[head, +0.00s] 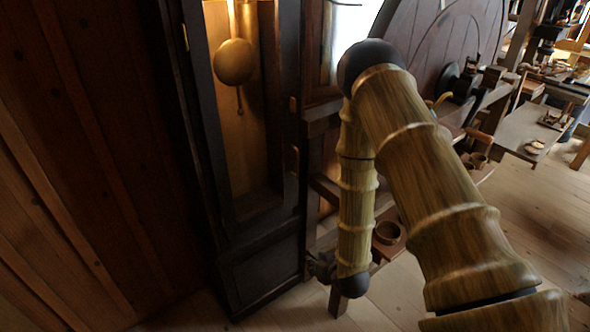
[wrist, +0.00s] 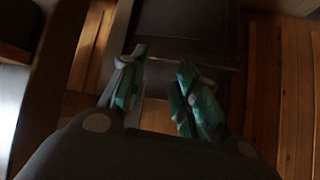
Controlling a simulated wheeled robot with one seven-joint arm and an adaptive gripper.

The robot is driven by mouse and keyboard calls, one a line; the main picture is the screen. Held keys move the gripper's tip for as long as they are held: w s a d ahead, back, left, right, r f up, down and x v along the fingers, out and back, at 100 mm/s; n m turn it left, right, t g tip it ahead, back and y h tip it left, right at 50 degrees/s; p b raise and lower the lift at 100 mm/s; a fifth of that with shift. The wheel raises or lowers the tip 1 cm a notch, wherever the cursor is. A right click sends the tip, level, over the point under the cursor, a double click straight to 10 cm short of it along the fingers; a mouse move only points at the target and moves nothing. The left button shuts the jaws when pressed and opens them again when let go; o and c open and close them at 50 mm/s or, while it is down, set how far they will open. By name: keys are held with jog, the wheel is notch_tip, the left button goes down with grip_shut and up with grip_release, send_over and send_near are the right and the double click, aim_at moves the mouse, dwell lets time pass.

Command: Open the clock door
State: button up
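The clock is a tall dark wooden case (head: 262,262) left of centre in the head view. A round brass pendulum (head: 234,62) hangs in its lit, tall opening. The dark door frame (head: 205,110) surrounds that opening; I cannot tell whether it stands slightly ajar. A small light-brown piece (head: 294,160), perhaps a handle, is on the right side of the frame. My gripper (head: 322,268) is low beside the case's right edge, partly hidden by my arm. In the wrist view my gripper (wrist: 157,98) has its green-padded fingers apart with nothing held. A dark panel (wrist: 188,28), apparently the case, lies beyond them.
A plank wall (head: 80,150) stands left of the clock. A wooden bench with a small cup (head: 387,232) is close to the right of my gripper. A workbench (head: 530,130) stands farther right. Bare floor (head: 540,215) lies at the right.

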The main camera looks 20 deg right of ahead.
jog(key=w+d+r+t+b, duration=0.2)
jog(key=w+r+t, duration=0.2)
jog(key=w+r, duration=0.6)
jog(key=n+t+y, duration=0.1)
jog(key=t+y, duration=0.1)
jog(key=t, duration=0.2)
send_near(298, 165)
jog(key=w, duration=0.3)
jog(key=w+a, duration=0.1)
jog(key=w, duration=0.3)
jog(key=w+p, duration=0.1)
jog(key=w, duration=0.2)
jog(key=shift+w+a+r, duration=0.1)
jog(key=shift+w+a, duration=0.15)
jog(key=shift+a, duration=0.15)
grip_shut()
